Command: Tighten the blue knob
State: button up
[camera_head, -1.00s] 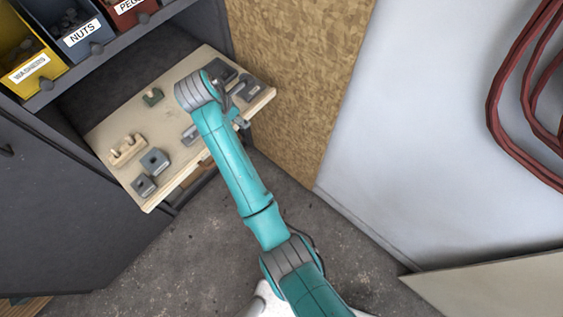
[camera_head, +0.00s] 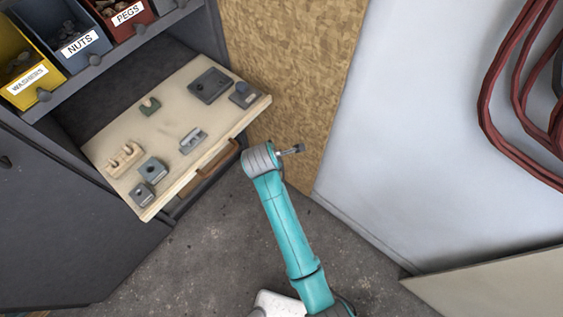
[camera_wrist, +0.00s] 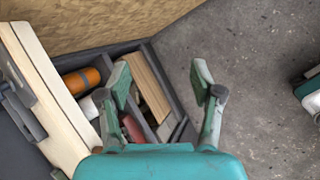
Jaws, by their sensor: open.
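A small blue-topped knob (camera_head: 242,88) appears on a dark grey fixture at the right end of the wooden worktop (camera_head: 118,180) in the head view. It is small there, and how tight it sits cannot be told. My gripper (camera_wrist: 160,78) shows in the wrist view with its two teal fingers spread and nothing between them. It points down past the worktop's edge, over an open drawer and the floor. In the head view my wrist is in front of the worktop, to the right of and below the knob, apart from it.
Several grey fixtures and a wooden peg block (camera_head: 125,160) stand on the worktop. In the wrist view a drawer (camera_wrist: 150,45) holds an orange cylinder (camera_wrist: 82,80) and wooden pieces. Labelled bins (camera_head: 75,45) sit above. A chipboard wall (camera_head: 290,70) rises at the right.

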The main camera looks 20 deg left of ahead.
jog(key=shift+s+d+f+m, duration=0.25)
jog(key=shift+d+f, duration=0.2)
jog(key=shift+d, duration=0.3)
jog(key=shift+s+d+f+m, duration=0.25)
jog(key=shift+d+f, duration=0.2)
jog(key=shift+d, duration=0.25)
jog(key=shift+f, duration=0.1)
